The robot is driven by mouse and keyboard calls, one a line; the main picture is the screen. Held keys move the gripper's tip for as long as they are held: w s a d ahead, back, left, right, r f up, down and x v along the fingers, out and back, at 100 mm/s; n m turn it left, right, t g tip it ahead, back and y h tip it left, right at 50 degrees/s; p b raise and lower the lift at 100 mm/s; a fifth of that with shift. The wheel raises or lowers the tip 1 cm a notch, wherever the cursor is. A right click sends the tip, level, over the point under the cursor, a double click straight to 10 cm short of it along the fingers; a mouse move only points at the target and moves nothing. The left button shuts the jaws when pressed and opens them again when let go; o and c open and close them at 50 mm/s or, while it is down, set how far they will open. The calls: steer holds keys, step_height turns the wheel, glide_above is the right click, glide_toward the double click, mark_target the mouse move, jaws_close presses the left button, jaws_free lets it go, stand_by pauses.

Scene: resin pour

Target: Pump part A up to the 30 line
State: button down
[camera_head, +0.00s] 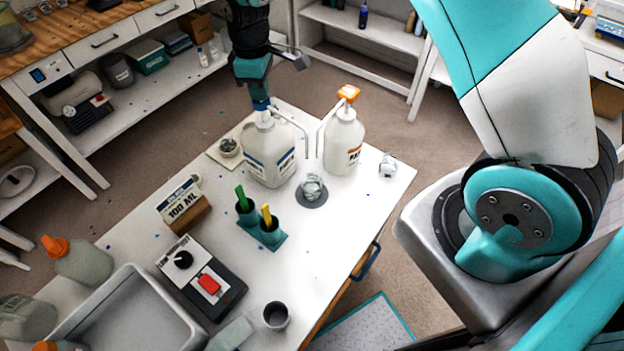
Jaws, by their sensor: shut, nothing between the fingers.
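A white jug with a blue pump top and blue-striped label (270,160) stands at the back of the white worktable. A second white jug with an orange pump top (343,142) stands to its right. The label lettering is too small to read surely. My gripper (260,97) points down, shut and empty, directly over the blue pump top, seemingly touching or very close to it. The blue pump's spout reaches to the right. A clear cup (312,185) stands on a round grey pad in front of the jugs. Its fill level and lines cannot be made out.
A 100 ML sign (184,205), a teal holder with green and yellow sticks (262,238), a black device with a red button (205,285), a grey tray (130,318) and a dark cup (276,315) occupy the front and left. The table's right side is mostly clear.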

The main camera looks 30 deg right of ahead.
steer(key=shift+f, duration=0.4)
steer(key=shift+r+p, duration=0.6)
steer(key=shift+r, duration=0.45)
steer(key=shift+r, duration=0.1)
step_height(320, 180, up, 6)
steer(key=p, duration=0.4)
steer(key=shift+p, duration=0.3)
